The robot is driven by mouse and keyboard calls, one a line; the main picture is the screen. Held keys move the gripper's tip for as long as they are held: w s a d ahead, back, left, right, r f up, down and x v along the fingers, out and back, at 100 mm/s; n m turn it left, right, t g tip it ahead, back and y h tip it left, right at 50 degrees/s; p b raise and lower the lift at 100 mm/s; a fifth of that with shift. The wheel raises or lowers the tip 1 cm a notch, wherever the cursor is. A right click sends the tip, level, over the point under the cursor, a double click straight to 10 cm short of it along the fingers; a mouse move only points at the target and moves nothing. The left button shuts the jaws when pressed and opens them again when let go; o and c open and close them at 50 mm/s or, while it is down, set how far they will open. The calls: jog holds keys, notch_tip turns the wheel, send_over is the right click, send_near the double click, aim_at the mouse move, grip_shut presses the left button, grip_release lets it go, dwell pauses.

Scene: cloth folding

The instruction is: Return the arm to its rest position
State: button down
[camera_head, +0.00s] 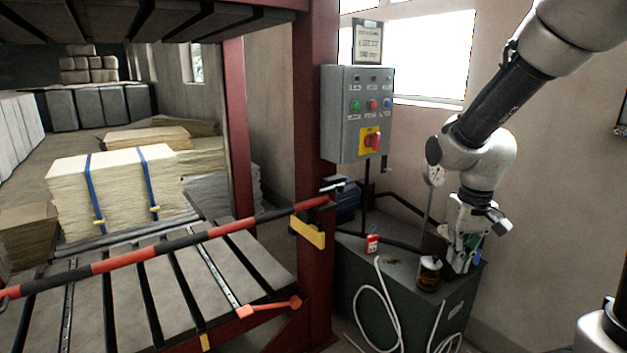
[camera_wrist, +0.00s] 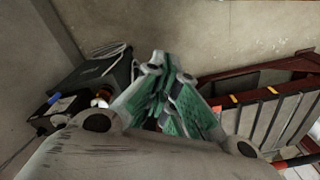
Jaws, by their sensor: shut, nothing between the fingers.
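My arm comes in from the upper right of the head view and bends at a wrist joint, and my gripper (camera_head: 457,266) points down at its end. My gripper looks to be just above or in front of the dark green cabinet (camera_head: 345,290); I cannot tell whether it touches. In the wrist view the green-padded fingers of my gripper (camera_wrist: 166,68) are brought together with nothing held between them. No cloth shows in either view.
A brown can (camera_head: 428,273) and a small red-and-white container (camera_head: 372,244) stand on the cabinet near my gripper. A grey control box (camera_head: 358,115) is left of my arm. A red press frame (camera_head: 314,180) with a striped bar (camera_head: 130,256) stands further left.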

jog(key=s+d+r+t, duration=0.2)
jog(key=s+r, duration=0.4)
jog(key=s, duration=0.1)
jog(key=s+d+r+t, duration=0.2)
jog(key=s+d+r, duration=0.1)
jog(key=s+r, duration=0.4)
jog(key=shift+s+d+r+m, duration=0.15)
jog(key=shift+s+m, duration=0.25)
jog(key=shift+s, duration=0.2)
